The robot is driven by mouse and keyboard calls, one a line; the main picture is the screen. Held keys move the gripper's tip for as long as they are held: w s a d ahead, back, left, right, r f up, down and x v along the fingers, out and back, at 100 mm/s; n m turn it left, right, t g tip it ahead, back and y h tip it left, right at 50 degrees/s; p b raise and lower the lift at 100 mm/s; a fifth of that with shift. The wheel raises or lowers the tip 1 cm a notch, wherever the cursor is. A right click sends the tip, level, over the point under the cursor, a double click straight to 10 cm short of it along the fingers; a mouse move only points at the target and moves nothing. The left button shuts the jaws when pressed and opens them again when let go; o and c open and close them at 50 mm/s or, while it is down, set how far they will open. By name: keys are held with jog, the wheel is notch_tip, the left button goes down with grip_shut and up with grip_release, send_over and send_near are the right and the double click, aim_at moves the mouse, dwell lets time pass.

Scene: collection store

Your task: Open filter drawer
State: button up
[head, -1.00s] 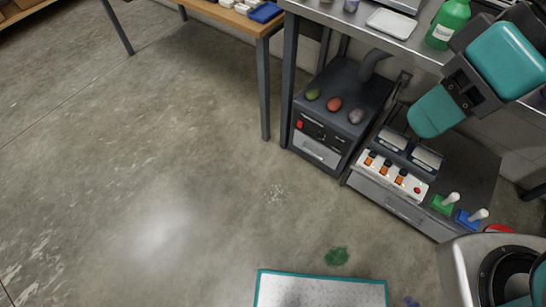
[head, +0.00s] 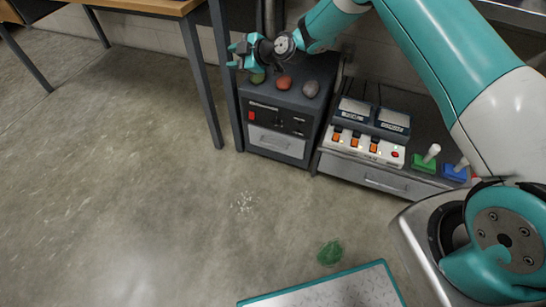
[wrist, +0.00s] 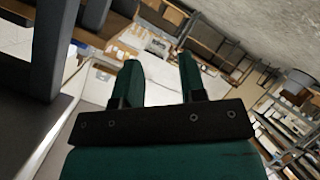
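I take this as the filter drawer, though no label is readable. My gripper (head: 231,55) is open and empty, above the cabinet's top left edge and pointing left, away from the drawer. In the wrist view my two green fingers (wrist: 160,72) stand apart with nothing between them. The drawer does not show in the wrist view.
Green, red and grey lumps (head: 284,83) lie on the cabinet top. To the right, a switch panel (head: 366,147) sits on a low unit with another closed drawer (head: 388,181). A table leg (head: 202,90) stands close left.

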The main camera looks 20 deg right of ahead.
jog(key=w+d+f+n+t+b, duration=0.1)
jog(key=d+f+t+b, duration=0.1)
jog(key=f, duration=0.7)
jog(key=w+d+f+t+b, duration=0.1)
jog(key=f+b, duration=0.1)
jog(key=f, duration=0.6)
jog(key=n+t+h+b, duration=0.2)
jog(key=t+h+b, duration=0.55)
jog(key=b, duration=0.55)
send_near(273, 146)
jog(key=shift+y, duration=0.25)
jog(key=shift+w+a+r+b, duration=0.1)
jog(key=shift+w+a+b, duration=0.1)
jog(key=shift+w+b, duration=2.15)
jog(key=shift+w+a+r+b, duration=0.15)
jog(key=shift+w+b, duration=0.85)
jog(key=shift+b, duration=2.7)
jog(key=shift+w+a+b, duration=0.25)
jog(key=shift+w+b, duration=1.45)
jog(key=shift+b, duration=1.3)
grip_shut()
